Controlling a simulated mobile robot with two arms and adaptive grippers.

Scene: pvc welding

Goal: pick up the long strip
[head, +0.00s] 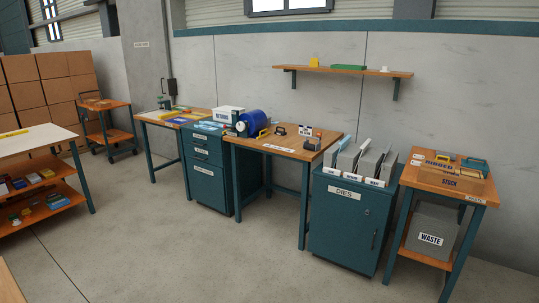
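No gripper of mine shows in the head view. I cannot tell for certain which thing is the long strip. A stock tray (462,184) labelled "STOCK" stands on the small table at the right, with small flat pieces in and around it. A thin yellow piece (14,133) lies on the white-topped table at the far left. A small yellow and blue flat item (182,120) lies on the left end of the workbench. All are far off and small.
The workbench (285,140) along the wall carries a blue drum-shaped machine (253,123). A dies cabinet (342,222) holds upright grey dies. A waste bin (431,232) sits under the right table. A cart (105,130) stands by stacked boxes. The grey floor (200,255) in front is clear.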

